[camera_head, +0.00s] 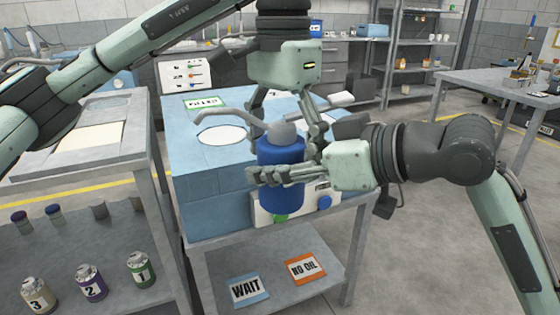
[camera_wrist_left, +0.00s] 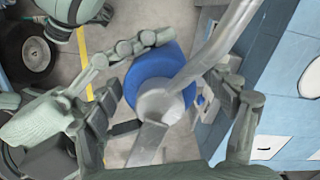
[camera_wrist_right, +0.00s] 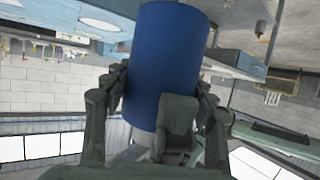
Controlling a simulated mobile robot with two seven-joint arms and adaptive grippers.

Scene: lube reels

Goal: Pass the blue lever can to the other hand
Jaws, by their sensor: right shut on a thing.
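The blue lever can (camera_head: 281,165) has a grey top, a long spout pointing left and a lever. It is held upright in front of the blue cabinet. My right gripper (camera_head: 272,174) comes from the right and is shut on its blue body. In the right wrist view the can (camera_wrist_right: 166,65) fills the space between the fingers. My left gripper (camera_head: 288,128) points down from above, its fingers apart on either side of the can's top. In the left wrist view the can (camera_wrist_left: 152,82) lies between these open fingers; contact is unclear.
The blue cabinet (camera_head: 205,195) has a round white marking and a FILLED card on top. WAIT (camera_head: 248,289) and NO OIL (camera_head: 304,268) cards lie on the shelf below. Numbered bottles (camera_head: 90,283) stand on the left bench's lower shelf. Another table (camera_head: 500,82) is at right.

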